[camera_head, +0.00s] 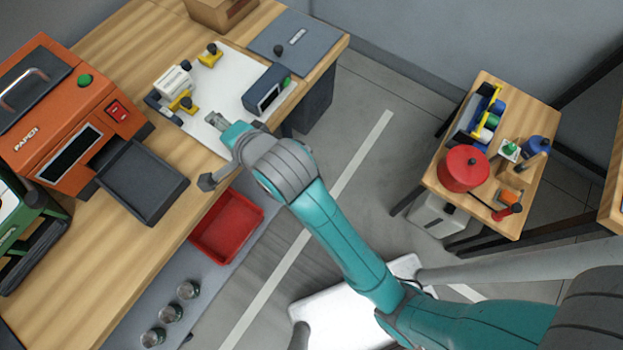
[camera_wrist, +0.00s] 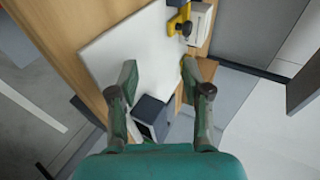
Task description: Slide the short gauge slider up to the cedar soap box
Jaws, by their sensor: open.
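My gripper (camera_head: 216,121) is open above the near part of a white board (camera_head: 222,82) on the wooden bench. In the wrist view my gripper (camera_wrist: 158,74) shows nothing between its fingers but the white board (camera_wrist: 125,45) below. Two yellow pieces with dark knobs stand on the board: one near the left edge (camera_head: 185,102) and one at the far side (camera_head: 210,54). One yellow piece also shows at the top of the wrist view (camera_wrist: 179,20). I cannot tell which is the short gauge slider. A pale ribbed block (camera_head: 173,81) stands between them. I cannot make out a cedar soap box.
A dark blue device with a screen (camera_head: 267,90) stands at the board's right edge, and close below my fingers in the wrist view (camera_wrist: 152,113). An orange machine (camera_head: 70,115) with a dark tray (camera_head: 142,182) is at left. A cardboard box (camera_head: 222,12) stands behind.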

